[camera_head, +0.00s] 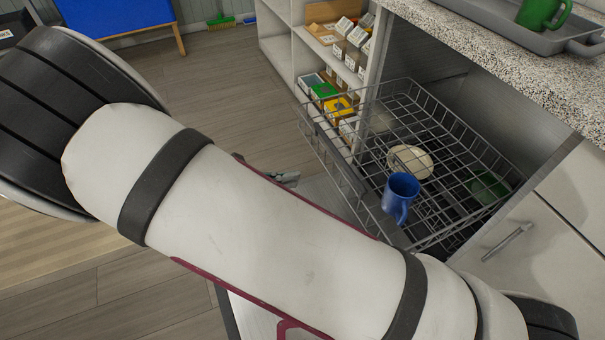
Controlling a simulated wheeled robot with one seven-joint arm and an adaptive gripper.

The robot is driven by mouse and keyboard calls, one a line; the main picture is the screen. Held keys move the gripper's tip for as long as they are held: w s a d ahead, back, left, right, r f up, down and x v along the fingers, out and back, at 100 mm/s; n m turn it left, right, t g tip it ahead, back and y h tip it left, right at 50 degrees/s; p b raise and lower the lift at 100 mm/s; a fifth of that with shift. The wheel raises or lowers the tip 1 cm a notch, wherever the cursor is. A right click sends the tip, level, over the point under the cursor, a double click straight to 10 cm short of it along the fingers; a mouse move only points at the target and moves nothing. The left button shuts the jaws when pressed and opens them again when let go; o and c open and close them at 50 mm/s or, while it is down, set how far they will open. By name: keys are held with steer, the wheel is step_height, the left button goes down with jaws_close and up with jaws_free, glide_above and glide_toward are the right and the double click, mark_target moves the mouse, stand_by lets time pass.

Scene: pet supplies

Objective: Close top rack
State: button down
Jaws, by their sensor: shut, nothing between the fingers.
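The top rack (330,152) is a grey wire basket, pulled out from under the speckled counter. A blue mug (399,196) and a cream bowl (411,161) are in it. A green dish (487,188) shows through the wires at its right side, and a pale, see-through item sits toward its back left. My white arm crosses the front of the view and hides part of the rack's near side. A small grey part of my gripper (287,178) shows just above the arm, left of the rack front. It looks shut and empty; whether it touches the rack cannot be told.
The counter (500,62) above holds a grey tray (495,30) with a green mug (541,14). White shelves (285,50) with small boxes stand behind the rack's left side. A white cabinet with a handle (508,241) is at right. Open wooden floor (225,100) lies left.

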mark_target(345, 169)
steer(key=b+x, duration=0.3)
steer(key=x, duration=0.9)
steer(key=shift+d+b, duration=0.3)
steer(key=shift+w+d, duration=0.1)
